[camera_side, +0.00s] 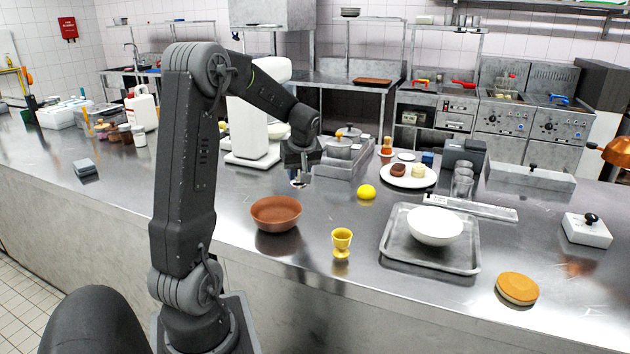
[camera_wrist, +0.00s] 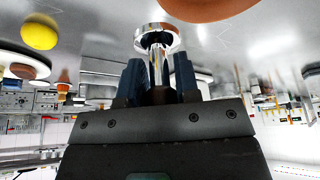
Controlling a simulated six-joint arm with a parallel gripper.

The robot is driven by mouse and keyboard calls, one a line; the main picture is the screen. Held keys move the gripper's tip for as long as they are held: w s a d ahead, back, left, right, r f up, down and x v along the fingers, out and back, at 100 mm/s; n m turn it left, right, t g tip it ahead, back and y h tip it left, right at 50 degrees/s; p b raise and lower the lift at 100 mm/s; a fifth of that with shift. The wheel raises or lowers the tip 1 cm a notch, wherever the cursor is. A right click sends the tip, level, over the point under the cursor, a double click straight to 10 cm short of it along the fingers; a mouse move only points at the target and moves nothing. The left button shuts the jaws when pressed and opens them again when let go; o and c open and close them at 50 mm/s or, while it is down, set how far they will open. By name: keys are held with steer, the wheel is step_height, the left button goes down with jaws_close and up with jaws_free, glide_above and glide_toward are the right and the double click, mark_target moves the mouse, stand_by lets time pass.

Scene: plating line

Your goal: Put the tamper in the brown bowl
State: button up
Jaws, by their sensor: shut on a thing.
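The tamper (camera_wrist: 158,40) is a shiny metal piece with a round flat base. My gripper (camera_wrist: 160,80) is shut on its stem in the wrist view, with the base sticking out past the fingertips. In the side view my gripper (camera_side: 300,176) is above the counter, behind and slightly right of the brown bowl; only a small part of the tamper (camera_side: 298,184) shows below it. The brown bowl (camera_side: 276,210) stands upright on the counter and looks empty. Its edge also shows at the top of the wrist view (camera_wrist: 212,8), apart from the tamper.
A yellow ball (camera_side: 366,192) and a yellow egg cup (camera_side: 342,242) stand right of the bowl. A metal tray (camera_side: 456,258) holds a white bowl (camera_side: 435,226). A plate of food (camera_side: 408,182) is further back.

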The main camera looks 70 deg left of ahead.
steer(key=shift+s+a+r, duration=0.2)
steer(key=shift+s+r, duration=0.05)
steer(key=shift+s, duration=0.15)
steer(key=shift+s+r, duration=0.1)
steer(key=s+d+r, duration=0.2)
steer(key=s+r, duration=0.1)
steer(key=s, duration=0.3)
glide_toward(275, 201)
steer(key=shift+s+d+f, duration=0.2)
steer(key=shift+d+f, duration=0.2)
steer(key=shift+f, duration=0.55)
steer(key=shift+s+d+f, duration=0.2)
steer(key=shift+d+f, duration=0.15)
steer(key=shift+f, duration=0.6)
steer(key=shift+s+d+f, duration=0.15)
steer(key=shift+d+f, duration=0.25)
steer(key=shift+f, duration=0.55)
